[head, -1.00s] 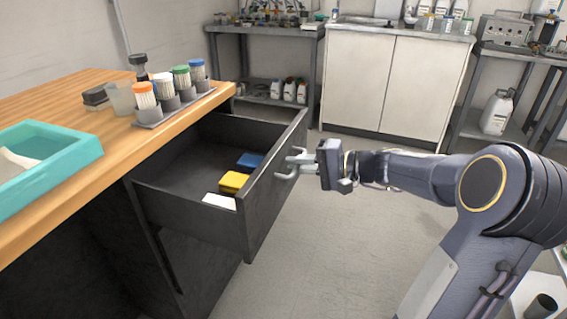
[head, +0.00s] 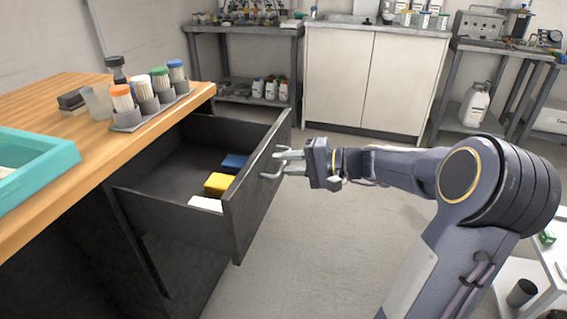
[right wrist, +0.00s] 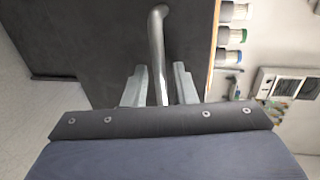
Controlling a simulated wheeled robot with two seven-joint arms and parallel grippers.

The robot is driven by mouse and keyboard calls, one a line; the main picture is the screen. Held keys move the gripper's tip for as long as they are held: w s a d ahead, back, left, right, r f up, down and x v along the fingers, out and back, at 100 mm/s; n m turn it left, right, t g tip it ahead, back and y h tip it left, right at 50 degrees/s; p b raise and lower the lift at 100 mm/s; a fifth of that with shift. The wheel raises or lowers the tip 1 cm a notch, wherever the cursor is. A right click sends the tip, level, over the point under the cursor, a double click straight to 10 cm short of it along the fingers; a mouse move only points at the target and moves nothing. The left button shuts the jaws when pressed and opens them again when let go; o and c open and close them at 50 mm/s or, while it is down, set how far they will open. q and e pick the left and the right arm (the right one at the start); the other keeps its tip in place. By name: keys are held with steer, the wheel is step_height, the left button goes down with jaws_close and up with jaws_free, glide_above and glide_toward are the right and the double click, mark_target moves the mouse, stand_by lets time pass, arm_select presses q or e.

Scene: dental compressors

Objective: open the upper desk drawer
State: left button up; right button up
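The upper desk drawer (head: 178,217) is dark grey and stands well out from the wooden-topped desk. Its metal bar handle (head: 266,170) is on the front panel. My right gripper (head: 289,163) is at the handle with its fingers parted. In the right wrist view the handle (right wrist: 157,45) runs between the two fingers (right wrist: 159,88), with narrow gaps beside it. Inside the drawer lie a blue block (head: 234,163), a yellow block (head: 218,184) and a white item (head: 205,204). My left gripper is not in view.
On the desk top (head: 95,160) stand a rack of capped tubes (head: 150,108), a clear cup (head: 97,102) and a teal tray (head: 45,180). A white cabinet (head: 375,80) and shelving stand behind. The floor (head: 310,250) before the drawer is clear.

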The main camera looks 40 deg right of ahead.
steer(key=p+v, duration=0.1)
steer(key=v, duration=0.6)
steer(key=shift+p, duration=0.3)
steer(key=s+a+n+g, duration=0.2)
steer(key=s+a+g, duration=0.1)
steer(key=a, duration=0.6)
steer(key=s+a+f+n+g+h, duration=0.2)
steer(key=s+a+f+n+h, duration=0.15)
steer(key=s+a+f, duration=0.35)
steer(key=s+a+f+n+g+h, duration=0.15)
steer(key=s+a+n, duration=0.25)
steer(key=s, duration=0.5)
step_height(320, 180, up, 31)
steer(key=p, duration=3.1)
steer(key=shift+w+f+m+h, duration=0.2)
steer(key=shift+m+h, duration=0.15)
steer(key=shift+h, duration=0.05)
